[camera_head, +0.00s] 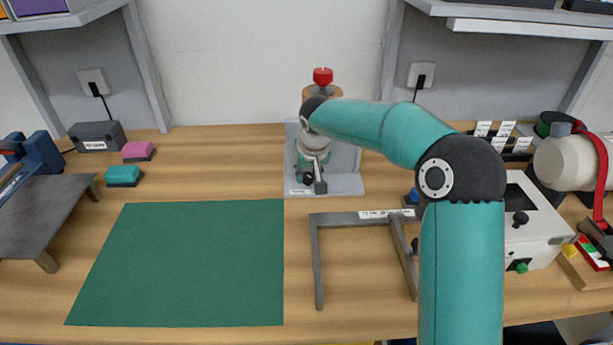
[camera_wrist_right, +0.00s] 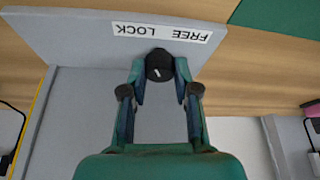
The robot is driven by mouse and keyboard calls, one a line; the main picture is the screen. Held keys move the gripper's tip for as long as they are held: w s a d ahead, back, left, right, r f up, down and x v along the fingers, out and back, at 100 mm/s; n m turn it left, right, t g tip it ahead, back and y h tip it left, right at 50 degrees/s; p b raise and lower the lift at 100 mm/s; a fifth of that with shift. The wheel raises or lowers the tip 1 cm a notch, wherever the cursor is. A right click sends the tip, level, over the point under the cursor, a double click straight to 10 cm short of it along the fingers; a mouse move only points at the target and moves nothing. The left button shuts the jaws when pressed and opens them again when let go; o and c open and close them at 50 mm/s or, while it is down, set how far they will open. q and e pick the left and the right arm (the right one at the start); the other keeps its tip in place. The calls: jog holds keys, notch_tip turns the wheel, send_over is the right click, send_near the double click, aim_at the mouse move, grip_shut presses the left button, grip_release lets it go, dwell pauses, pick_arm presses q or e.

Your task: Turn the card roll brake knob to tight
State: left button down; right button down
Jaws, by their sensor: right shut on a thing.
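A grey stand (camera_head: 346,187) with an upright back plate sits at the back middle of the bench. A brown roll (camera_head: 337,89) with a red cap (camera_head: 322,76) shows above my right arm. A small black knob (camera_wrist_right: 159,64) with a pale mark is on the grey plate in the right wrist view. Beside it is a label (camera_wrist_right: 160,33) reading FREE and LOCK, upside down. My right gripper (camera_wrist_right: 160,75) is shut on the knob; in the head view it (camera_head: 312,184) is low at the stand's front. The fingers partly hide the knob, so its setting is unclear. My left gripper is out of view.
A green mat (camera_head: 185,262) lies front left, with a grey frame (camera_head: 316,262) to its right. A white box (camera_head: 530,235) with knobs stands at the right. A blue machine (camera_head: 38,158) is at the far left. Teal (camera_head: 123,176) and pink (camera_head: 138,151) blocks lie back left.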

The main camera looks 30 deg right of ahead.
jog(key=shift+a, duration=0.1)
jog(key=c, duration=0.9)
grip_release()
jog(key=shift+o, duration=0.2)
jog(key=v, duration=1.2)
jog(key=shift+f, duration=0.1)
